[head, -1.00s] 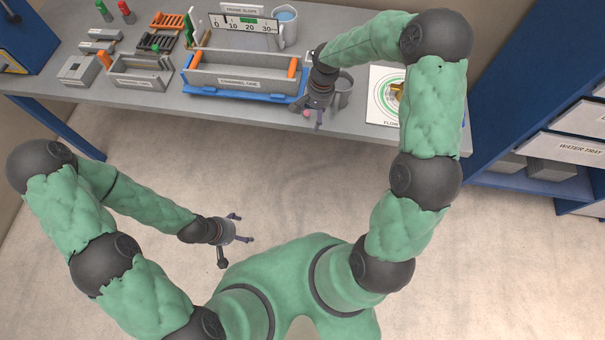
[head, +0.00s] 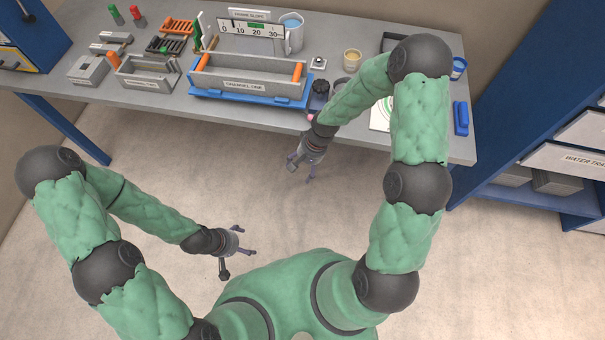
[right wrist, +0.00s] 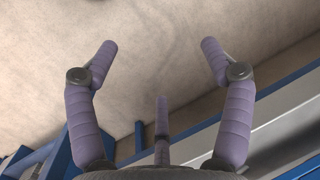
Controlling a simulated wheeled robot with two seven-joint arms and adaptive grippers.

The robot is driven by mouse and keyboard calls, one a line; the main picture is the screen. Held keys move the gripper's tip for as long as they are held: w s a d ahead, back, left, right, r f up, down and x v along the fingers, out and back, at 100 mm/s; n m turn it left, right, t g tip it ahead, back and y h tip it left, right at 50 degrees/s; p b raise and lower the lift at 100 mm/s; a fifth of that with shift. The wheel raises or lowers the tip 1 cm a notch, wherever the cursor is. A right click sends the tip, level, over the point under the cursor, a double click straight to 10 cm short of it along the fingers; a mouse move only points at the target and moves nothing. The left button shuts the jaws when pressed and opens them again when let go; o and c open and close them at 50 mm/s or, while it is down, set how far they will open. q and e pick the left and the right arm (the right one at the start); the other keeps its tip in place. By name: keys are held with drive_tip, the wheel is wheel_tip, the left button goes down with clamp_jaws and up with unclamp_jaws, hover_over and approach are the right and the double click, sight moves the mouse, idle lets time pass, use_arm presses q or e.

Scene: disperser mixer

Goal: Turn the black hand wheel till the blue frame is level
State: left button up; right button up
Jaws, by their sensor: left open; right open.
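The blue frame (head: 240,98) lies on the grey bench and bears a grey channel unit (head: 240,85) with orange ends. The black hand wheel (head: 320,87) appears as a dark part at the frame's right end, near my right forearm. A frame slope scale (head: 252,30) marked 0 to 30 with a green band stands behind; its reading is too small to tell. My right gripper (head: 300,172) is open and empty, in front of the bench edge and apart from the wheel. The right wrist view shows its spread fingers (right wrist: 158,45) over floor. My left gripper (head: 247,242) is open and empty, low over the floor.
A metal jug (head: 292,35) stands behind the frame, and a beige cup (head: 352,58) to its right. A flow dial sheet (head: 380,118) lies partly behind my right arm. A blue item (head: 461,118) lies at the bench's right end. Floor before the bench is clear.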

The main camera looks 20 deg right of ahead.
drive_tip(key=shift+s+a+f, duration=0.45)
drive_tip(key=shift+s+f, duration=0.2)
drive_tip(key=shift+f, duration=0.1)
